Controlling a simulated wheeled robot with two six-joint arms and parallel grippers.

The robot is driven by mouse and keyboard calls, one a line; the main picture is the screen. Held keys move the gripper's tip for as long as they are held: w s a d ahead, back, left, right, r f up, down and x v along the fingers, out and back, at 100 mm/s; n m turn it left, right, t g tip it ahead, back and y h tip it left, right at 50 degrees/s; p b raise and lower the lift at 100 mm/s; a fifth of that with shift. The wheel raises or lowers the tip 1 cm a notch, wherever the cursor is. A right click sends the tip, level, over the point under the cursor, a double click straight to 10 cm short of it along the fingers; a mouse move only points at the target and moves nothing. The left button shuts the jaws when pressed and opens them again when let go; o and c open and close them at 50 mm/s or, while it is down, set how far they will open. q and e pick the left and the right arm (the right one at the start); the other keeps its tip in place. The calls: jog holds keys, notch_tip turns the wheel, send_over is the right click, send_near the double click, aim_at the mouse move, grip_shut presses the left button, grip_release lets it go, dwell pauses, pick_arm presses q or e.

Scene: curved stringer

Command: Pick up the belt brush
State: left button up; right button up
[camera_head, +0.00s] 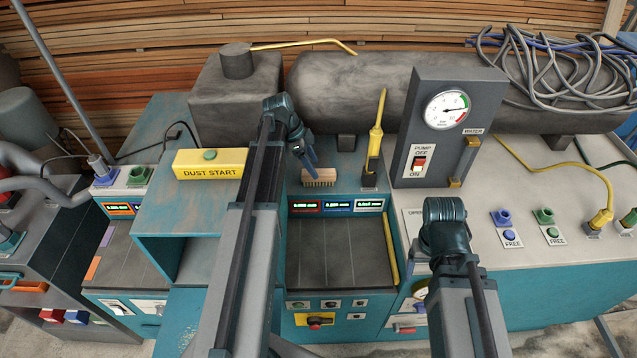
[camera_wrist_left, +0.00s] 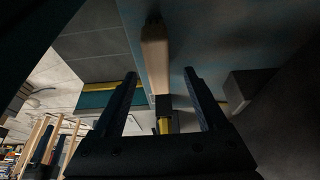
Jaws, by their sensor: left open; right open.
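The belt brush (camera_head: 320,177), a small wooden block with pale bristles, lies on the teal machine top behind the small displays. My left gripper (camera_head: 308,157) is just above and behind it, fingers pointing down. In the left wrist view a pale wooden bar, which looks like the brush (camera_wrist_left: 156,60), lies ahead, in line with the gap between the fingers. My left gripper (camera_wrist_left: 163,95) is open there, with nothing held between its fingertips. My right arm shows at the lower right of the head view, but its fingers are not visible.
A yellow-handled tool (camera_head: 376,130) stands in a dark holder right of the brush. A grey pump panel (camera_head: 450,120) with a gauge rises beyond it. A yellow dust start box (camera_head: 210,163) stands to the left. A grey tank (camera_head: 350,85) lies behind.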

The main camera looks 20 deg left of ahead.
aim_at(317, 171)
pick_arm(q)
jog(key=shift+b+x, duration=2)
jog(key=shift+x, duration=0.05)
jog(key=shift+d+f+b, duration=0.15)
jog(key=shift+f+b, duration=0.3)
jog(key=shift+f, duration=0.1)
jog(key=shift+r, duration=0.1)
jog(key=shift+f, duration=0.25)
grip_shut()
